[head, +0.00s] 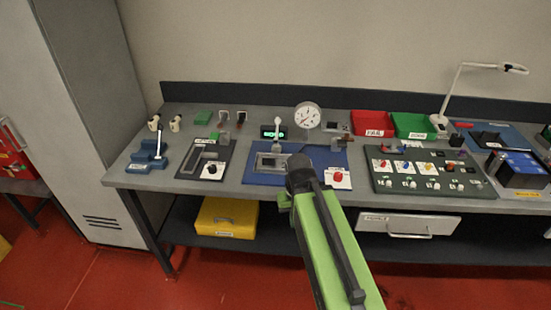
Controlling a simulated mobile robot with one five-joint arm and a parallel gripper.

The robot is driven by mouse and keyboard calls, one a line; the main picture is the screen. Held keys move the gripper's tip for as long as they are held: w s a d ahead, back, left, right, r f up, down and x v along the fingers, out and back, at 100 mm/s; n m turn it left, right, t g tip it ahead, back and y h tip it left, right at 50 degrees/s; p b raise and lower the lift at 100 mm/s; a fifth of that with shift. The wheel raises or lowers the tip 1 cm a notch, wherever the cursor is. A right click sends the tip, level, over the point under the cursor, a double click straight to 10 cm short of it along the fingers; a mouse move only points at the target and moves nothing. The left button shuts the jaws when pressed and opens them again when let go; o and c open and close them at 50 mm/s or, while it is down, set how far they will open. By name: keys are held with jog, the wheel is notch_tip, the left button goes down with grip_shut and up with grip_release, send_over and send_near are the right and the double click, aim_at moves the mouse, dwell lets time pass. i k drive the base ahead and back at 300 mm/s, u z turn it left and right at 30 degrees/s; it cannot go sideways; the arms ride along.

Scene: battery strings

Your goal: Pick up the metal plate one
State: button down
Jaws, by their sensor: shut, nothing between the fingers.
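No piece can be identified with certainty as metal plate one. Two small upright pale pieces (232,116) stand near the back of the workbench, left of centre, but they are too small to tell what they are. A grey frame-like fixture (267,161) sits on a blue board (253,178) in the middle of the bench. My green and black arm reaches up from the bottom right, and its black end covers part of this board. My gripper's fingers do not show.
The grey workbench (127,178) holds a blue stepped block (149,157), a dial gauge (307,115), red (371,123) and green (412,126) bins, a button panel (427,172) and a lamp (439,118). A yellow case (226,217) lies on the shelf below. A tall cabinet (85,120) stands left.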

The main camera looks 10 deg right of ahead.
aim_at(266, 162)
jog(key=k, duration=0.65)
jog(key=u, duration=0.45)
jog(key=i, duration=0.8)
jog(key=u, duration=0.75)
jog(key=i, duration=0.75)
jog(key=u, duration=0.1)
